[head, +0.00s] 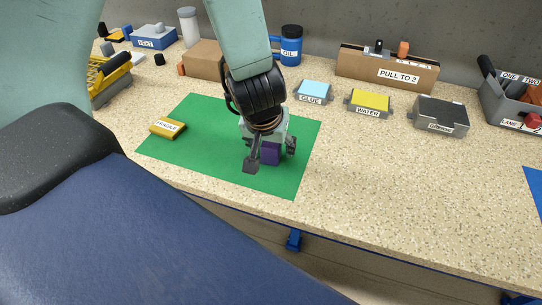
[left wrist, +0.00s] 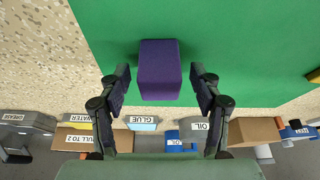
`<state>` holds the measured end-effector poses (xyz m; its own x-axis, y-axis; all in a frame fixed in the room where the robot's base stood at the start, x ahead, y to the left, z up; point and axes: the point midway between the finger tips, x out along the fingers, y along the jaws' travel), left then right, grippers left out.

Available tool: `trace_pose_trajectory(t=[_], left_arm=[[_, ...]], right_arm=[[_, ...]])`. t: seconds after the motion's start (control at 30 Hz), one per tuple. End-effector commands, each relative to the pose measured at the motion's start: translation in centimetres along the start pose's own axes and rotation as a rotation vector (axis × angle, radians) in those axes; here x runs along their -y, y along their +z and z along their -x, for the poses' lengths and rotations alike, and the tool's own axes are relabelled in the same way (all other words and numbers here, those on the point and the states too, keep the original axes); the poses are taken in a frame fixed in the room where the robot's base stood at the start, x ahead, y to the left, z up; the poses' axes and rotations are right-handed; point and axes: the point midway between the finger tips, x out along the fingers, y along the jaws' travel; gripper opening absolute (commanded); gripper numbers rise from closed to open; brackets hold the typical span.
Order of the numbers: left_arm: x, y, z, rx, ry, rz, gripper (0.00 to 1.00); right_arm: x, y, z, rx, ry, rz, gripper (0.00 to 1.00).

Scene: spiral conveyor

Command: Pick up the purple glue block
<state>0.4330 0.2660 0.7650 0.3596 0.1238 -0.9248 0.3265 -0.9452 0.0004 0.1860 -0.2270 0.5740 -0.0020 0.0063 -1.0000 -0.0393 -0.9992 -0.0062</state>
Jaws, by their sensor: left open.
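The purple block (head: 269,156) sits on the green mat (head: 200,145), partly hidden by my left gripper (head: 271,157) in the head view. No label shows on it. In the left wrist view, the purple block (left wrist: 158,70) lies between the two fingers of my left gripper (left wrist: 160,76), with a gap on each side. The gripper is open and points down at the block. A light blue block labelled GLUE (head: 313,91) stands behind the mat to the right. My right gripper is not in view.
A yellow FRAGILE block (head: 168,128) lies on the mat's left part. Behind stand a blue OIL container (head: 291,46), a cardboard box (head: 203,60), a yellow WATER block (head: 369,101) and a PULL TO 2 box (head: 387,71).

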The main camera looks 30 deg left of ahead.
Motion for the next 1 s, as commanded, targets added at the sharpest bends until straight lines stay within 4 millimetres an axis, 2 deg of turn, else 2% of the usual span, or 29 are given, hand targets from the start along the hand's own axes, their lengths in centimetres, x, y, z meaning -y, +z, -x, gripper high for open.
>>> trace_pose_trajectory(t=[0.07,0.3,0.9,1.0], left_arm=[[0.0,0.03,-0.73,0.0,0.0,0.0,0.64],[0.01,-0.08,-0.59,0.0,0.0,0.0,0.62],[0.01,-0.06,-0.58,0.0,0.0,0.0,0.12],[0.01,-0.07,-0.58,-0.001,0.0,0.0,0.06]], right_arm=[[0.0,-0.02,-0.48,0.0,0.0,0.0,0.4],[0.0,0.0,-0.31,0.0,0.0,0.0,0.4],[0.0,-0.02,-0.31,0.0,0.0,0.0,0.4],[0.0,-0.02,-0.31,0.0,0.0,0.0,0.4]])
